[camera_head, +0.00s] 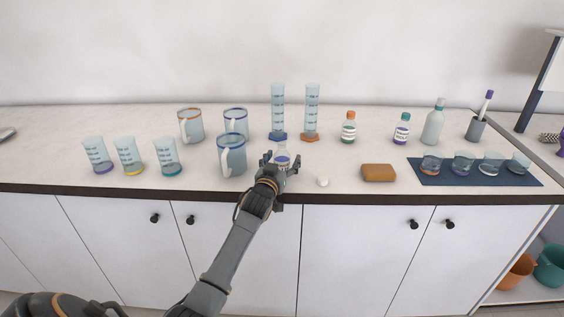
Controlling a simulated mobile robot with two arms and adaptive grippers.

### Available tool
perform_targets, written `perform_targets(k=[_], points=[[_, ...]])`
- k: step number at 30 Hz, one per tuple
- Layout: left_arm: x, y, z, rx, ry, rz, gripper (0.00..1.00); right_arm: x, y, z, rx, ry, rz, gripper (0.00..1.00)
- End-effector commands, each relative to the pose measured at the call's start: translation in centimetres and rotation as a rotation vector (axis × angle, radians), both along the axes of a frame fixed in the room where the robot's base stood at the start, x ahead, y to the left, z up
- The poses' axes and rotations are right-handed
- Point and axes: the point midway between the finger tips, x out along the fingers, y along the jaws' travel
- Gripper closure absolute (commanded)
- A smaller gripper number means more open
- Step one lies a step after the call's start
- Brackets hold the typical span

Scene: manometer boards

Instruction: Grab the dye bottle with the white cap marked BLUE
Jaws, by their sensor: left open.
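A small bottle (282,157) with a blue-purple band on its label stands near the front of the counter. Its top looks pale, and its lettering is too small to read. My left gripper (281,161) is open, with its fingers on either side of this bottle and its palm in front, hiding the bottle's lower part. I cannot tell whether the fingers touch it. Two other small bottles stand farther back: one with an orange cap (349,127) and one with a teal cap (401,129). My right gripper is not in view.
A blue-banded jug (232,155) stands close left of the gripper. A small white round piece (323,182) and a brown block (379,173) lie to the right. Two tall cylinders (278,108) (312,108) stand behind. A dark mat (440,180) holds several small cups.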

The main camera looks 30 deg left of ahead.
Motion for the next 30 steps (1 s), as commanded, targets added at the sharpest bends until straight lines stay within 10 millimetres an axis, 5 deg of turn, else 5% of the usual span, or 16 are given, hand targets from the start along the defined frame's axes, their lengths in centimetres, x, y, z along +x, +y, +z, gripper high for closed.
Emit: perform_targets(k=[2,9,30], points=[[0.0,0.0,0.0,0.000,0.000,0.000,0.38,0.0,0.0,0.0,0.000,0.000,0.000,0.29],[0.0,0.0,0.0,0.000,0.001,0.000,0.87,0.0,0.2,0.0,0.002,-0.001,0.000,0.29],[0.0,0.1,1.7,0.002,-0.003,0.001,0.89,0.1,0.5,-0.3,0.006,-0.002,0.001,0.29]])
